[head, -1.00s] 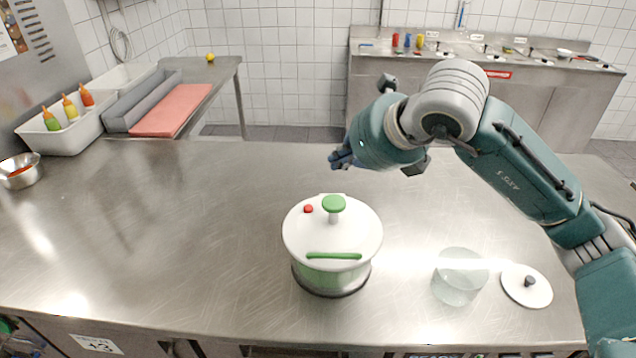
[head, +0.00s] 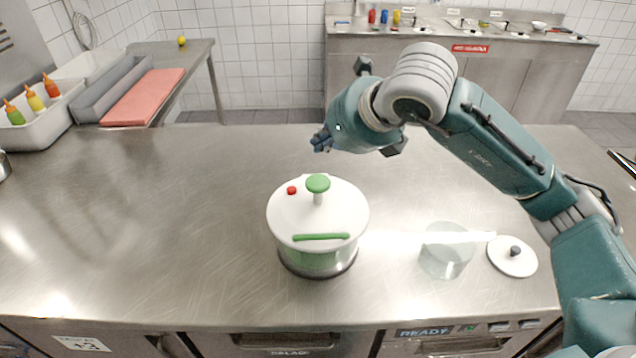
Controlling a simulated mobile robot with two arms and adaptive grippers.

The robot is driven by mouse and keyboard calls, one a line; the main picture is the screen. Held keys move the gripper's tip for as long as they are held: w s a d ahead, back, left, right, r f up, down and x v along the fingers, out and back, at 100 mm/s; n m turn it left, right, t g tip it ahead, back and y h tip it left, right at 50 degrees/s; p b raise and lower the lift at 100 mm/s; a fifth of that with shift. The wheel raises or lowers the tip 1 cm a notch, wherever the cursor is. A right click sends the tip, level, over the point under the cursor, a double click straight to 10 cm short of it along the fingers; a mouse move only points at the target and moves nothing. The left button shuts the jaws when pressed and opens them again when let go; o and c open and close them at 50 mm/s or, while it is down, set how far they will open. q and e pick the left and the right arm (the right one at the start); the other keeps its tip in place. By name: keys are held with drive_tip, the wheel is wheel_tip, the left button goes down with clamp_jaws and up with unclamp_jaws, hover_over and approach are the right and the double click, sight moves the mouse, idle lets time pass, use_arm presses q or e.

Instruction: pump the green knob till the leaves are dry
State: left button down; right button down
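A salad spinner (head: 318,228) with a white lid stands upright on the steel counter. Its lid carries a raised green knob (head: 318,184), a small red button and a green bar at the front. Green shows through the clear lower bowl; single leaves cannot be made out. My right gripper (head: 322,140) hangs above and behind the knob, apart from it. Its dark fingertips point left, and whether they are open or shut is not clear. My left gripper is not in view.
A white bin (head: 40,128) with sauce bottles and a red board (head: 145,97) are at the back left. The counter's left half is clear.

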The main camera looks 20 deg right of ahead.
drive_tip(key=b, duration=0.3)
hover_over(322, 183)
wheel_tip(322, 183, down, 5)
drive_tip(key=shift+w+r, duration=0.1)
drive_tip(key=shift+w, duration=0.05)
drive_tip(key=shift+f+b, duration=0.4)
drive_tip(key=shift+f, duration=0.15)
idle(0.6)
drive_tip(key=shift+f+b, duration=0.4)
drive_tip(key=shift+b, duration=0.35)
drive_tip(key=shift+f+b, duration=1.85)
drive_tip(key=shift+b, duration=0.15)
idle(1.3)
drive_tip(key=shift+r, duration=0.1)
drive_tip(key=shift+r+p, duration=1.05)
drive_tip(key=shift+r, duration=1.1)
